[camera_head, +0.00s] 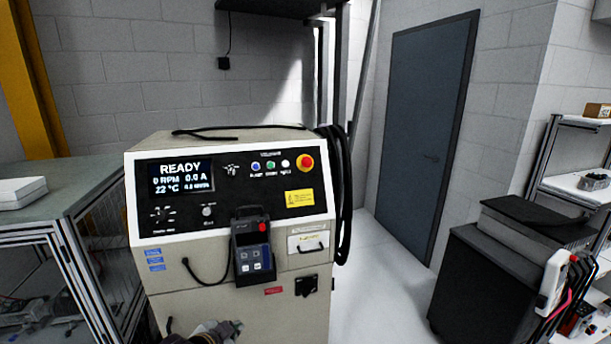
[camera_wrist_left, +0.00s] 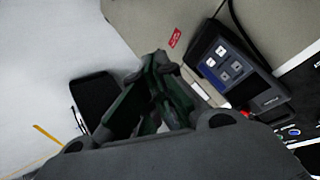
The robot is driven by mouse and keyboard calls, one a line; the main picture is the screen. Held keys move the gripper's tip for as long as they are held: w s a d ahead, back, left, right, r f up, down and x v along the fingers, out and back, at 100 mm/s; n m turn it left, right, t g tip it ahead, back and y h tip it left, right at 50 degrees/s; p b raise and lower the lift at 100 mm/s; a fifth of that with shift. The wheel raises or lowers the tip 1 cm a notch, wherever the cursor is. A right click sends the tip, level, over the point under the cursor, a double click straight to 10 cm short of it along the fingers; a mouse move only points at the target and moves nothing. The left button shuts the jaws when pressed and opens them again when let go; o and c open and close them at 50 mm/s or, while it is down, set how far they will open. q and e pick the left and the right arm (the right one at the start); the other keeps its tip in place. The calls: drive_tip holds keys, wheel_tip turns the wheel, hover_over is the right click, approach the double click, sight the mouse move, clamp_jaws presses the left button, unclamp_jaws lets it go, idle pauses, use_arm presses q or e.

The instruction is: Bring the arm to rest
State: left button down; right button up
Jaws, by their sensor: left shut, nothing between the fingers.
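My left gripper (camera_head: 228,329) shows at the bottom edge of the head view, in front of the lower front of a beige test cabinet (camera_head: 180,302). Only its end is in frame there; the rest of the arm is cut off. In the left wrist view its dark fingers (camera_wrist_left: 160,70) are together with nothing between them. The cabinet's front is close beyond them. A hand-held pendant (camera_head: 252,252) hangs on the cabinet above the gripper; it also shows right of the fingers in the left wrist view (camera_wrist_left: 237,65). My right gripper is in neither view.
The cabinet's panel has a lit display (camera_head: 181,178) reading READY and 0 RPM, and a red stop knob (camera_head: 305,162). Black cables (camera_head: 341,190) hang at its right side. A glass-sided bench (camera_head: 75,200) stands left, a dark cart (camera_head: 475,290) right. White floor (camera_head: 375,290) between is clear.

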use_arm(q)
drive_tip(key=s+a+f+n+g+y, duration=0.1)
drive_tip(key=s+f+n+g, duration=0.1)
drive_tip(key=s+f, duration=0.35)
drive_tip(key=s+a+f+n+g, duration=0.2)
drive_tip(key=s+n, duration=0.1)
drive_tip(key=s, duration=0.5)
drive_tip(key=s+a+f+n+g+y, duration=0.1)
drive_tip(key=s+f+n+g, duration=0.15)
drive_tip(key=s, duration=0.35)
wheel_tip(320, 180, down, 34)
drive_tip(key=s, duration=0.3)
drive_tip(key=s+a+f+g, duration=0.1)
drive_tip(key=s+a+f, duration=0.1)
drive_tip(key=s+f, duration=0.7)
drive_tip(key=s+a+f+g, duration=0.1)
drive_tip(key=s+a+f, duration=0.1)
drive_tip(key=s+f, duration=0.8)
drive_tip(key=s+m, duration=0.1)
drive_tip(key=s, duration=0.2)
